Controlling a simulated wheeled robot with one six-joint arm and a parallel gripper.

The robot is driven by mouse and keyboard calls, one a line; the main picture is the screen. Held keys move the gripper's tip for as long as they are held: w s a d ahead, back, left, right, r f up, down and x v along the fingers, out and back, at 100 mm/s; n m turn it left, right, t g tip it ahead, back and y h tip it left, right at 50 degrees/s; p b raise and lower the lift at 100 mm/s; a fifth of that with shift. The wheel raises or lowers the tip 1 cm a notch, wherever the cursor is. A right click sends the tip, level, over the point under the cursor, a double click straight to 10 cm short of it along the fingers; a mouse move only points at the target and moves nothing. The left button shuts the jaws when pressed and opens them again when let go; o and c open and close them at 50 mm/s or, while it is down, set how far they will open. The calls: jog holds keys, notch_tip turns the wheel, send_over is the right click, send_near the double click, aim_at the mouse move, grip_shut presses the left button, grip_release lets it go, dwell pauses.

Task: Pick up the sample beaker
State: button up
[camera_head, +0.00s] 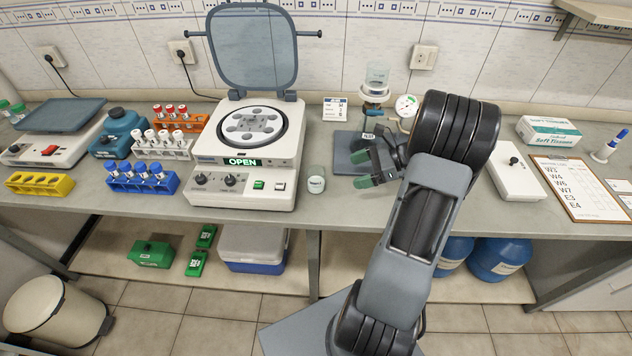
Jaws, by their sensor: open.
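A small clear beaker (316,181) with pale contents and a dark label stands upright on the grey bench, just right of the centrifuge; its label is too small to read for certain. I take it to be the sample beaker. My gripper (362,169) is open, with green-tipped fingers pointing left toward the beaker. It is to the right of the beaker, apart from it, with nothing between the fingers. My arm comes up from the front right and hides part of the bench behind it.
The open centrifuge (245,185) stands close left of the beaker. A dark stand base (350,140) and glass vessel (377,78) are behind my gripper. Racks of coloured tubes (145,178) are farther left. The bench's front edge is close to the beaker.

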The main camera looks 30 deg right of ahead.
aim_at(318, 181)
jog(key=shift+w+d+f+m+t, duration=0.1)
jog(key=shift+d+f+m+t, duration=0.2)
jog(key=shift+f+m, duration=0.1)
jog(key=x, duration=0.7)
jog(key=shift+w, duration=0.2)
jog(key=shift+p+x, duration=0.7)
jog(key=shift+x, duration=2.2)
jog(key=shift+s+a+r, duration=0.1)
jog(key=c, duration=1.1)
